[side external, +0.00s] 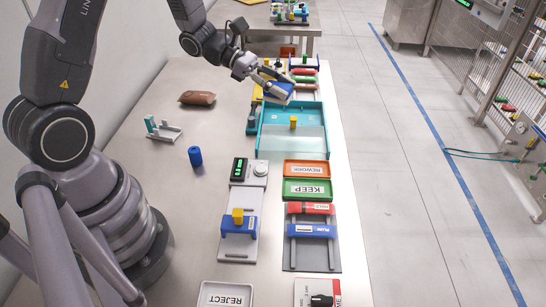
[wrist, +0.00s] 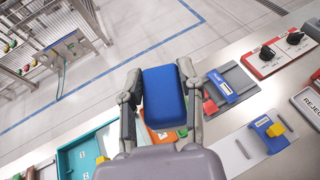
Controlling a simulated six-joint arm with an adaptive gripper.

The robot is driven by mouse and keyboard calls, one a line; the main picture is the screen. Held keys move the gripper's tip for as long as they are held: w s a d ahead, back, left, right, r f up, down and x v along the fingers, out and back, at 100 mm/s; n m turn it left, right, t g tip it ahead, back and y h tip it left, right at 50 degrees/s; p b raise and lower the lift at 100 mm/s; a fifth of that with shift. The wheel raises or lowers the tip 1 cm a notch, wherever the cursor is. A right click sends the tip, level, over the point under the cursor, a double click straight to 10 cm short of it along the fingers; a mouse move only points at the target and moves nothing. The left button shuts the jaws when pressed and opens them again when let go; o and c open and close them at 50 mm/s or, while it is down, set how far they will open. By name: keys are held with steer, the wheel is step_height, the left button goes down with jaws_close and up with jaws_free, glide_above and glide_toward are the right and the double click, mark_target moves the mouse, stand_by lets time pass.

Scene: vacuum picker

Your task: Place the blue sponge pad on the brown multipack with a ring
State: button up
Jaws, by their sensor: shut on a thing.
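The blue sponge pad (wrist: 164,98) is held between the two fingers of my gripper (wrist: 159,78) in the wrist view. In the side view the pad (side external: 279,91) is up in the air near the far end of the teal tray, with my gripper (side external: 272,80) shut on it. A brown pack (side external: 197,98), likely the multipack, lies on the table to the left of my gripper, well apart from it. I cannot make out a ring on it. It does not show in the wrist view.
The teal tray (side external: 263,142) holds a yellow piece (side external: 293,122). Orange (side external: 306,169) and green KEEP (side external: 307,188) trays stand nearer. A blue cylinder (side external: 195,156) and a small teal-and-white stand (side external: 163,131) are on the left. The table around the brown pack is clear.

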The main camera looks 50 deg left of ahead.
steer(key=s+a+f+m+g+y, duration=0.2)
steer(key=s+a+f+m+g, duration=0.2)
steer(key=s+m+g, duration=0.45)
steer(key=s+a+f+m+g+y, duration=0.1)
steer(key=s+a+f+m+g, duration=0.25)
steer(key=s+m+g, duration=0.45)
steer(key=s+a+f+m+g+y, duration=0.1)
steer(key=s+a+m+y, duration=0.1)
steer(key=a+m+y, duration=0.55)
steer(key=s+a+f+m+g+y, duration=0.15)
steer(key=a+y, duration=0.35)
steer(key=a, duration=0.5)
steer(key=m+t+y, duration=1)
steer(key=m+t, duration=0.3)
steer(key=m, duration=0.3)
glide_above(195, 93)
steer(key=d, duration=0.1)
steer(key=f, duration=0.5)
steer(key=s+f, duration=0.1)
steer(key=f, duration=0.2)
steer(key=shift+w+a+f, duration=0.25)
steer(key=shift+w+f, duration=0.1)
steer(key=shift+f, duration=0.1)
steer(key=shift+w+a+f, duration=0.1)
steer(key=shift+f, duration=1.55)
